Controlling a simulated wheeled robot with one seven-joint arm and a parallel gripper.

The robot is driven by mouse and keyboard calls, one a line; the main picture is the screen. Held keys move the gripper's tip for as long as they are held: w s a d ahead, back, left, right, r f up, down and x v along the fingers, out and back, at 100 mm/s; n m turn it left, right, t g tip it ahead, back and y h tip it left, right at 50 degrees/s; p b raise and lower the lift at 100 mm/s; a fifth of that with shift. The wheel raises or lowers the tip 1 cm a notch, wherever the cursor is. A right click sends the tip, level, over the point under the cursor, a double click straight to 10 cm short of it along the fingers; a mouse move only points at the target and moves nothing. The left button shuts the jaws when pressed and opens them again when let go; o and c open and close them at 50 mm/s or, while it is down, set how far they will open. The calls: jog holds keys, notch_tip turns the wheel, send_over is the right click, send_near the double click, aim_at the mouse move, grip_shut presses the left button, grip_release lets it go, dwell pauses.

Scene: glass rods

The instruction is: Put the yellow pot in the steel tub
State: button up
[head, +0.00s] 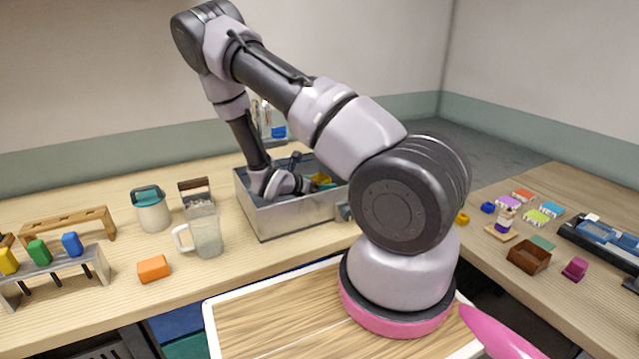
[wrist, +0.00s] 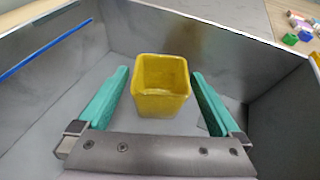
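The steel tub (head: 300,219) stands on the wooden counter behind my arm, and its grey walls surround the wrist view (wrist: 45,110). The yellow pot (wrist: 160,100) is upright and empty inside the tub, between and just ahead of my two green fingers. A small part of the pot shows past my arm in the head view (head: 322,179). My gripper (wrist: 160,88) is open inside the tub, with a visible gap between each finger and the pot.
A glass jug (head: 207,236), an orange block (head: 154,269) and a teal-lidded canister (head: 152,210) stand left of the tub. A rack with coloured blocks (head: 50,262) is further left. Small items, including a brown box (head: 529,257), lie on the right counter. A blue strip (wrist: 45,50) runs along the tub wall.

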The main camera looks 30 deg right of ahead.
jog(key=shift+a+r, duration=0.25)
jog(key=v, duration=1.1)
jog(key=shift+s+a+r, duration=0.1)
jog(key=shift+s, duration=0.1)
jog(key=s+d+r+m+g+y, duration=0.1)
jog(key=s+r+m+g+y, duration=0.3)
jog(key=r+m, duration=0.45)
jog(key=s+d+r+m+g+y, duration=0.1)
jog(key=s+r+m+y, duration=0.2)
jog(key=s+r+m, duration=0.55)
jog(key=s+a+r+m+t+y, duration=0.3)
jog(key=s+r+m, duration=0.2)
jog(key=r, duration=0.5)
jog(key=s+a+r+m+t+y, duration=0.3)
jog(key=s+a+r+m+y, duration=0.1)
jog(key=r, duration=0.5)
jog(key=shift+s+a+r+m+t, duration=0.3)
jog(key=shift+s+r+m, duration=0.1)
jog(key=shift+s+m, duration=0.1)
jog(key=shift+d, duration=0.1)
